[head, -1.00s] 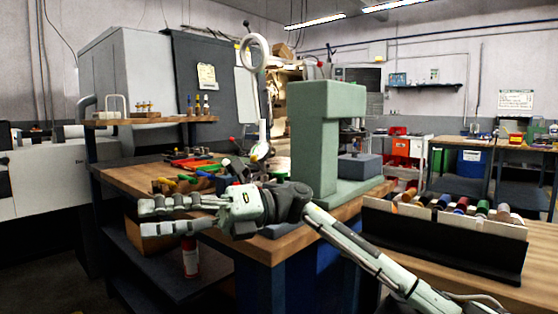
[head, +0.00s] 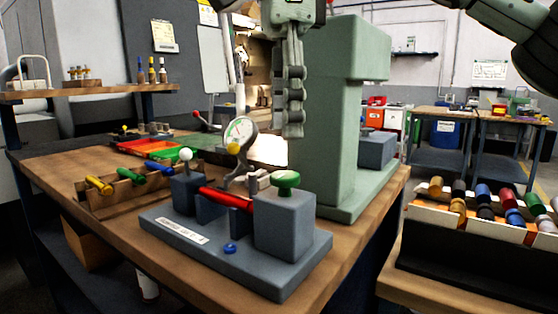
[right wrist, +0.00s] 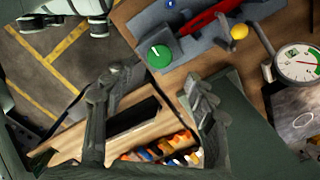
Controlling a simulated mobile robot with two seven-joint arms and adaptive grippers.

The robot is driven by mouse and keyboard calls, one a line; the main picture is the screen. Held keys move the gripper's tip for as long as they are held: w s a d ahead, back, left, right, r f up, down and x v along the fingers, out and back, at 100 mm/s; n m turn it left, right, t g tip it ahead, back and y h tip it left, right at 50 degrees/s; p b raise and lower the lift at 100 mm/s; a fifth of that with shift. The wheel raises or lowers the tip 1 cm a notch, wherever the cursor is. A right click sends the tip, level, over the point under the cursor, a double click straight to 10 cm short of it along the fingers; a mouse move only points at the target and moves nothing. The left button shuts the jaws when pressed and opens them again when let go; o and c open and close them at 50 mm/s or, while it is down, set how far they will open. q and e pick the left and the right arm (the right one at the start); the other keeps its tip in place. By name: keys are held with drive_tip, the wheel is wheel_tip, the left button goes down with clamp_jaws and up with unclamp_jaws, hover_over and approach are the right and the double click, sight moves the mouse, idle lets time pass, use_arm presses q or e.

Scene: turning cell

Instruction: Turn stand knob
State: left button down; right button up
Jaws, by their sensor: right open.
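The grey-blue gauge stand (head: 185,236) sits on the wooden bench. A green knob (head: 286,180) tops its right block; in the right wrist view the green knob (right wrist: 159,56) shows a white mark. A dial gauge (head: 239,130) with a yellow knob (head: 233,149) rises behind a red bar (head: 226,198) lying across the stand. A white ball knob (head: 186,154) is at the left block and a small blue knob (head: 230,248) at the base front. My right gripper (head: 292,134) points down, open and empty, above the green knob and apart from it. My left gripper is not in view.
A tall green machine column (head: 330,125) stands close behind the gripper. A wooden rack (head: 125,195) with coloured handles is at the left. A holder (head: 450,262) of several coloured cylinders stands at the front right. The bench front left is clear.

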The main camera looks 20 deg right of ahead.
sight(285, 174)
wheel_tip(285, 174, down, 6)
drive_tip(key=shift+s+r+b, duration=0.1)
drive_tip(key=shift+r+b, duration=0.05)
drive_tip(key=shift+b, duration=0.8)
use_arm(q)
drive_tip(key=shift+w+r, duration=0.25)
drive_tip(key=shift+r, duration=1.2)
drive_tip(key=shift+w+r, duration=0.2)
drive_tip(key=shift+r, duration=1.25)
use_arm(e)
drive_tip(key=shift+f, duration=0.55)
drive_tip(key=c, duration=1.2)
drive_tip(key=shift+o, duration=0.2)
